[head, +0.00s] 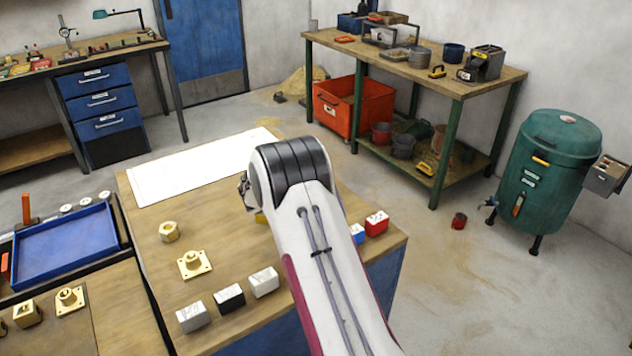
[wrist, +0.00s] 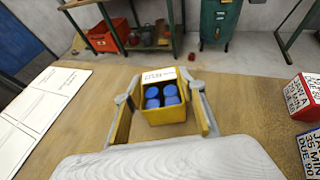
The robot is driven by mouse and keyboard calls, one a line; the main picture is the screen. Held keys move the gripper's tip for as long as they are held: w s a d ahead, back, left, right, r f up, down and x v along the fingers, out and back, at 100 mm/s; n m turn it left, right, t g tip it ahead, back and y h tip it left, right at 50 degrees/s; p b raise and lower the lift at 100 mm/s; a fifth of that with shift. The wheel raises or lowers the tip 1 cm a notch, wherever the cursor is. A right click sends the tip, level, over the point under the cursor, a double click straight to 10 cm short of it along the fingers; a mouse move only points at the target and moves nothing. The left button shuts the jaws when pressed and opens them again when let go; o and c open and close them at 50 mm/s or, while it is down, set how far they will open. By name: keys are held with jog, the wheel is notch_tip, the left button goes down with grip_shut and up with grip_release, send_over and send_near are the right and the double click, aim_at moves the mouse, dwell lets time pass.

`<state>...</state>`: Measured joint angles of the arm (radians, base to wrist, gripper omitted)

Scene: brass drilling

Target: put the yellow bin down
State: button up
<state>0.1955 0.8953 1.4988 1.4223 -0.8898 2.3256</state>
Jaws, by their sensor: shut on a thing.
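The yellow bin (wrist: 165,116) sits between the two fingers of my gripper (wrist: 164,92) in the wrist view. It is open at the top, holds several blue round-topped pieces (wrist: 162,96) and has a white label on its far side. My gripper is shut on it, with a finger along each side. I cannot tell whether its base touches the wooden bench top (wrist: 255,120). In the head view my arm hides most of the gripper and bin; only a small yellow patch of the bin (head: 260,217) shows beside the arm.
A white marked sheet (head: 190,168) lies on the bench at the back left. A brass nut (head: 169,231) and a brass flanged part (head: 194,263) stand left of my arm. Several small labelled boxes, including a red one (head: 376,223), stand near the front and right edges.

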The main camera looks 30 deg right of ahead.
jog(key=shift+f, duration=0.65)
jog(key=shift+f, duration=0.1)
jog(key=o, duration=1.1)
jog(key=shift+o, duration=0.2)
jog(key=shift+a, duration=0.1)
jog(key=shift+v, duration=0.75)
jog(key=v, duration=1)
jog(key=shift+s, duration=0.15)
jog(key=shift+a, duration=0.1)
